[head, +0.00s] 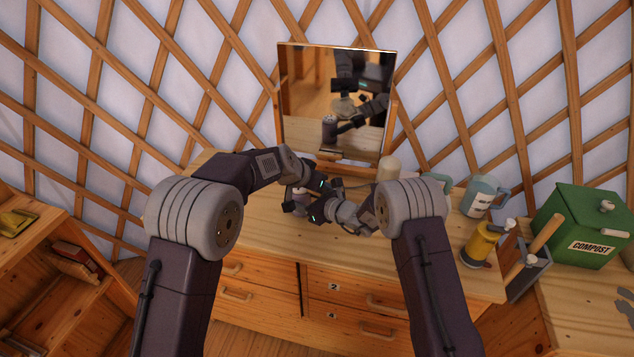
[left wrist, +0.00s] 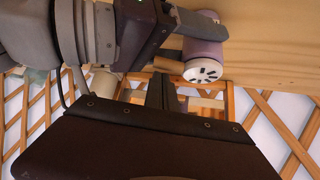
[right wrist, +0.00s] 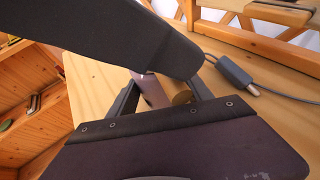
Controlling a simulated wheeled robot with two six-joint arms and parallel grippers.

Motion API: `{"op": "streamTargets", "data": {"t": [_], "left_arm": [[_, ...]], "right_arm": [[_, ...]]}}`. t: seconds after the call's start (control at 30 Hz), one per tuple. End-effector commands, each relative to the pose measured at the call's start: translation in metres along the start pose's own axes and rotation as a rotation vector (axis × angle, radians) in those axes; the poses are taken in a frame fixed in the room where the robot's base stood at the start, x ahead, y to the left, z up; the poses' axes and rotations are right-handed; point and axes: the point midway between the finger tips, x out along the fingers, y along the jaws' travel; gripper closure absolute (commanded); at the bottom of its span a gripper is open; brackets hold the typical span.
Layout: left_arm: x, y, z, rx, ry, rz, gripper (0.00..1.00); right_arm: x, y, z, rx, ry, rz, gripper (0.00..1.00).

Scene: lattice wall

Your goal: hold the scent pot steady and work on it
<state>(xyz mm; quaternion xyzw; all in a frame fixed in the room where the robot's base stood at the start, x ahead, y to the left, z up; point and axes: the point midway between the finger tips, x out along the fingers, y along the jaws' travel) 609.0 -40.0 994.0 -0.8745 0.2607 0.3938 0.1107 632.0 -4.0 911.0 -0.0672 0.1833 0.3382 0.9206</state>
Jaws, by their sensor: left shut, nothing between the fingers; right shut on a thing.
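The scent pot, a small mauve cylinder with a white slotted lid, shows clearly in the left wrist view (left wrist: 205,50). In the head view it is mostly hidden between the grippers; in the right wrist view a mauve part of it (right wrist: 153,90) shows between the fingers. My right gripper (head: 312,206) is shut on the pot at the tabletop; it also shows in the right wrist view (right wrist: 160,98). My left gripper (left wrist: 161,92) is shut and empty, its fingertips close to the lid. I cannot tell whether they touch it.
A mirror (head: 335,95) stands at the back of the wooden table (head: 250,232). To the right are a blue-grey jug (head: 482,195), a yellow canister (head: 481,243) and a green compost box (head: 582,225). A grey cable (right wrist: 235,72) lies on the table. The table's left part is clear.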

Motion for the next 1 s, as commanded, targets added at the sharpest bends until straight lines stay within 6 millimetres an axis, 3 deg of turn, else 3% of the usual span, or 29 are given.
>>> {"op": "streamTargets", "data": {"t": [0.2,0.47,1.0], "left_arm": [[-0.001,-0.001,0.012,-0.002,-0.002,-0.001,1.0],[0.0,-0.001,0.013,-0.001,-0.007,0.001,1.0],[0.01,0.001,-0.002,0.0,-0.003,0.001,1.0]], "right_arm": [[0.0,0.0,0.0,0.0,0.0,0.0,0.8],[0.0,-0.001,0.001,0.0,-0.002,-0.002,0.81],[0.0,0.0,0.001,0.0,-0.002,-0.001,0.81]]}}
